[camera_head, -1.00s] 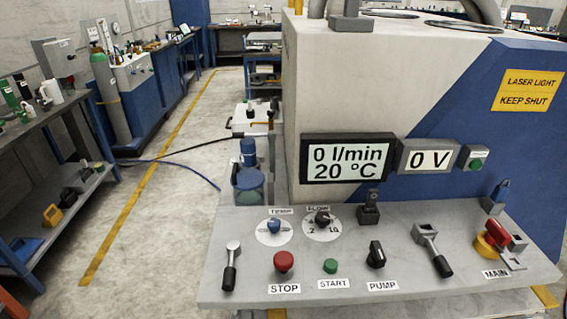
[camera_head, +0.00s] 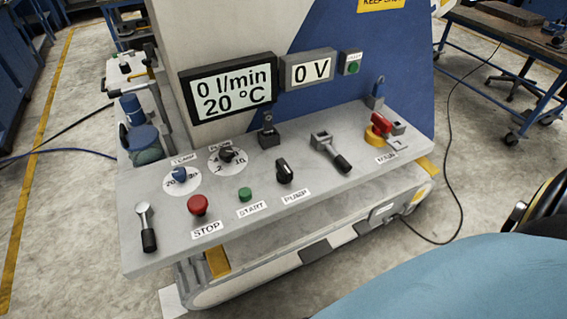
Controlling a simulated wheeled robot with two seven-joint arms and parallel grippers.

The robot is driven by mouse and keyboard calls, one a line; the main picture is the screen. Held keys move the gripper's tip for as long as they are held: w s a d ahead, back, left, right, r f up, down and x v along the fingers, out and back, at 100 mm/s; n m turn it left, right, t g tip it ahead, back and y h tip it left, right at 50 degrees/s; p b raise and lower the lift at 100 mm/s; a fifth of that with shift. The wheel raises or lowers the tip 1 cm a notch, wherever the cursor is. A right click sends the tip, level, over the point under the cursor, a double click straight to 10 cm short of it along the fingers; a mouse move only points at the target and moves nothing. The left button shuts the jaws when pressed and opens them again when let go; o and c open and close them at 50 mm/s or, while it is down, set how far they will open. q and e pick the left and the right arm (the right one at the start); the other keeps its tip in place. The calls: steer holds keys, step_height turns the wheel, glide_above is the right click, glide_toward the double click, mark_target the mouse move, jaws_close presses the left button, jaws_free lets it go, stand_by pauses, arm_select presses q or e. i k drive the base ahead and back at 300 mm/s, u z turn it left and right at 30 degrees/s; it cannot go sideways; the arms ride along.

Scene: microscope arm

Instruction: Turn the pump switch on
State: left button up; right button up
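The pump switch (camera_head: 284,170) is a black rotary knob on the light grey control panel (camera_head: 160,245), just above the PUMP label (camera_head: 296,196). Its pointer looks roughly upright, tilted a little to the left. The flow display (camera_head: 228,88) reads 0 l/min and 20 °C. The green START button (camera_head: 245,194) and red STOP button (camera_head: 198,205) are left of the switch. Neither of my grippers is in view, and nothing touches the switch.
A black-handled lever (camera_head: 333,153) stands right of the switch, and the red MAIN handle (camera_head: 381,124) is further right. Another lever (camera_head: 147,230) is at the panel's left end. The voltage display (camera_head: 309,69) reads 0 V. A large light-blue rounded shape covers the lower right.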

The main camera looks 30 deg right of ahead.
mark_target(285, 175)
steer(key=k, duration=0.5)
steer(key=u, duration=0.8)
steer(key=i, duration=0.75)
steer(key=z, duration=1.2)
